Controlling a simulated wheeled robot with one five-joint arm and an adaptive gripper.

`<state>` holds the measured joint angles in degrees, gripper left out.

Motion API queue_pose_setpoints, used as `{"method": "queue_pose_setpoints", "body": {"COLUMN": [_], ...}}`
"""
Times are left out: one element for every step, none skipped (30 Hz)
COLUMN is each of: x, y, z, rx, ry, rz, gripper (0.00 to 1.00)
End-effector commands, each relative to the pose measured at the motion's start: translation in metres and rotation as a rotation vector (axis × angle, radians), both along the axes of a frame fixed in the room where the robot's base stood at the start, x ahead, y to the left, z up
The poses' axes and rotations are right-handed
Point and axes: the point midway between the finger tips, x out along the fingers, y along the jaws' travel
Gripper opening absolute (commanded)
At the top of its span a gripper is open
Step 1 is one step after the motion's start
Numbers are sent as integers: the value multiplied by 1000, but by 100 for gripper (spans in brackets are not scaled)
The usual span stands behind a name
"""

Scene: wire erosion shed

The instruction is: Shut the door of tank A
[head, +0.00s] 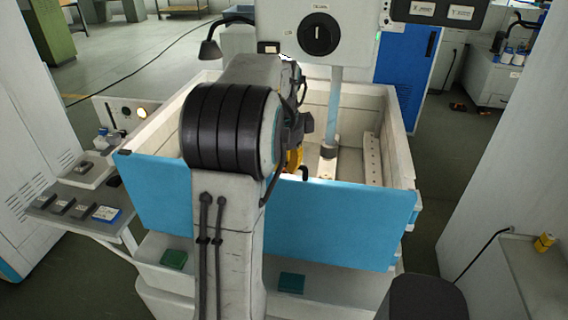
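A tank with pale walls (398,128) stands in front of me, its top open. Its door is a wide blue panel (345,225) across the near side, roughly upright. The panel's left end sticks out past the tank's left wall. I cannot tell whether it sits flush or is latched. No letter A is readable on it. My arm rises in front of the door and reaches over its top edge. My gripper (300,168) is mostly hidden behind the arm; a yellow part and a dark hooked tip show just above the door's edge. Its fingers cannot be made out.
A side shelf (72,212) with small blocks stands at left. Green blocks (174,259) lie in a tray below the door. A bench with a yellow item (544,242) is at right.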

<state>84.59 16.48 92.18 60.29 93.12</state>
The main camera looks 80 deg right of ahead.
Motion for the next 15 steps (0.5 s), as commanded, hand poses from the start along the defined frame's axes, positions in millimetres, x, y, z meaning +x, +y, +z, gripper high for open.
{"method": "queue_pose_setpoints", "body": {"x": [-1,-1,-1,-1,0,0,0,0,0,0,0,0,0,0,0], "y": [0,-1,-1,-1,-1,-1,-1,-1,-1,-1,-1,-1,-1,-1,-1], "z": [-5,-4,-4,-4,-3,-3,-3,-2,-2,-2,-2,-1,-1,-1,-1], "rx": [5,4,3,3,2,0,-1,-1,-2,-2,-2,-3,-3,-3,-3], "ry": [0,0,-1,-1,-1,-1,-1,-1,0,0,0,-1,-1,0,0], "rz": [-5,-5,-4,-4,-4,-3,-3,-3,-2,-2,-2,-2,-2,-1,-1], "gripper": [21,24,27,30,32,36,39,41,45,48,50,50,50,50,50]}}
